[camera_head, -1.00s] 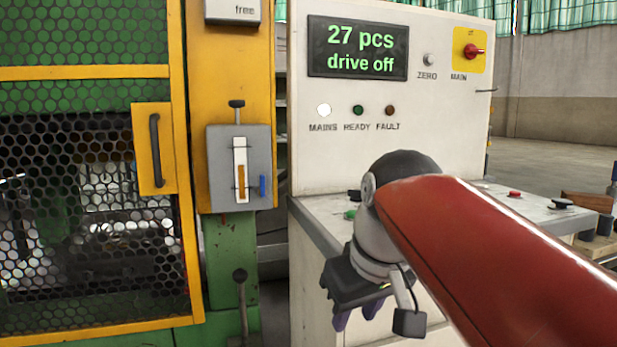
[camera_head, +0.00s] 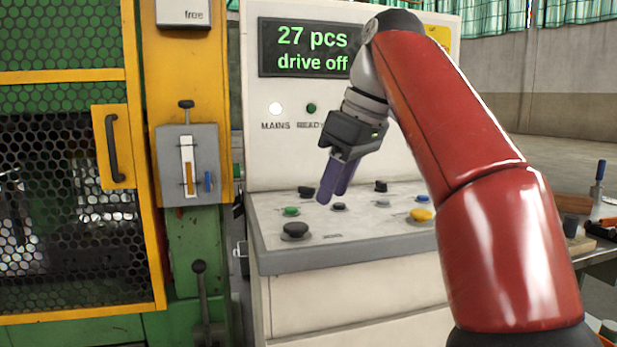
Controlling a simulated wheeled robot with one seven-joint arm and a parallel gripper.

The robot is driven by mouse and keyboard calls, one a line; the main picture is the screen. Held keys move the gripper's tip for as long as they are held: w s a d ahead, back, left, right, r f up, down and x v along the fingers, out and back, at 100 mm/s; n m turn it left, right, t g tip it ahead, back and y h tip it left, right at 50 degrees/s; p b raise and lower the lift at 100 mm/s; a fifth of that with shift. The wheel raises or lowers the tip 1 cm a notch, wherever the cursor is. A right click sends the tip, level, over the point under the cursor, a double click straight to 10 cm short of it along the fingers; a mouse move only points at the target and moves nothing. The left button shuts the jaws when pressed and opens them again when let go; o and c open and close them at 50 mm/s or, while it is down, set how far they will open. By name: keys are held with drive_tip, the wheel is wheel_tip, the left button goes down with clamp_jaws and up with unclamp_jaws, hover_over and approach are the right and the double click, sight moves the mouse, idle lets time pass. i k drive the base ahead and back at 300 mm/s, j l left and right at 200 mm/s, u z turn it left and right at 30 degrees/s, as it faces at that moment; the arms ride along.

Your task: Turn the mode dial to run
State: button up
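The control desk (camera_head: 360,232) carries several dials and buttons, with labels too small to read. A large black knob (camera_head: 295,230) is at the front left. Smaller black knobs sit at the back left (camera_head: 306,191), in the middle (camera_head: 338,206) and at the back (camera_head: 381,186). I cannot tell which of these is the mode dial. My gripper (camera_head: 334,197) points down over the desk, its purple fingertips near the middle knob in the picture. Contact is not clear, and neither is the gap between the fingers. The display (camera_head: 305,48) reads "27 pcs, drive off".
A green button (camera_head: 291,211), a yellow button (camera_head: 421,214) and a blue button (camera_head: 422,198) are also on the desk. The white MAINS lamp (camera_head: 275,109) is lit. A yellow-framed mesh guard (camera_head: 60,75) stands left. My arm hides part of the panel and the desk's right side.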

sight(306, 192)
drive_tip(key=i, duration=0.85)
